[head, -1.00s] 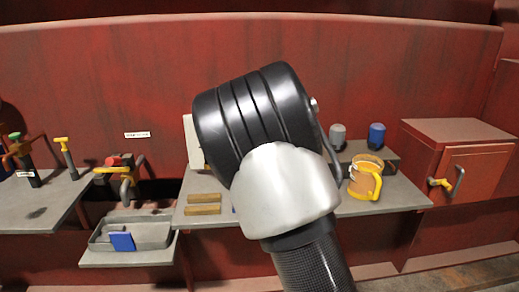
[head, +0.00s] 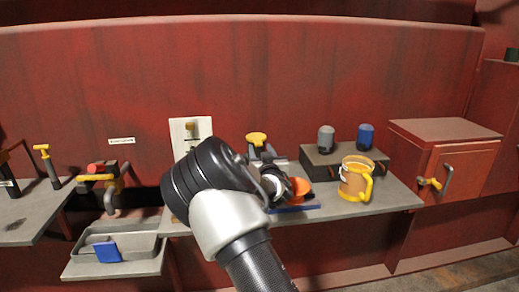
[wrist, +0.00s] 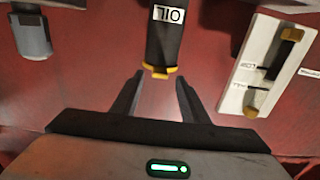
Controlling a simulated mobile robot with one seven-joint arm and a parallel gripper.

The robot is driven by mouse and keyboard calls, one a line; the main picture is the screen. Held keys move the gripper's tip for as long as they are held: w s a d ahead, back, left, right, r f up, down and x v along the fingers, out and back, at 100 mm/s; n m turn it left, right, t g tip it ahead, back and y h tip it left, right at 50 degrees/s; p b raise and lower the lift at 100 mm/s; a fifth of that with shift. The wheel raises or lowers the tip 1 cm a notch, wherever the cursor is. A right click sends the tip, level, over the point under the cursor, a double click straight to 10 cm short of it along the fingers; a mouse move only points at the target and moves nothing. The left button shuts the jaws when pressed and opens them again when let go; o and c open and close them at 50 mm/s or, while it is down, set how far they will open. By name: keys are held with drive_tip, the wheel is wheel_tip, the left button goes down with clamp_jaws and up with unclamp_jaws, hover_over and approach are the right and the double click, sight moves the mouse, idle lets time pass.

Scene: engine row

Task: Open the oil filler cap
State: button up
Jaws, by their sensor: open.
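The oil filler is a dark neck (wrist: 165,38) with a white label reading OIL, upside down in the wrist view. Its yellow cap (wrist: 160,72) sits on the end of the neck. In the head view the yellow cap (head: 256,138) stands on top, behind my arm. My gripper (wrist: 158,82) is open and empty. Its two fingers point toward the cap, which appears just beyond and between the fingertips. No contact shows. In the head view my fingers cannot be made out behind the arm.
A white gauge plate (wrist: 275,62) with a dark slot is close beside the neck. A grey cylinder (wrist: 33,36) is on the other side. A yellow jug (head: 357,180), an orange round item (head: 303,189) and a dark block (head: 340,165) crowd the shelf. A red cabinet (head: 445,150) stands right.

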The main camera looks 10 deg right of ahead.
sight(257, 139)
drive_tip(key=shift+w, duration=1.4)
clamp_jaws()
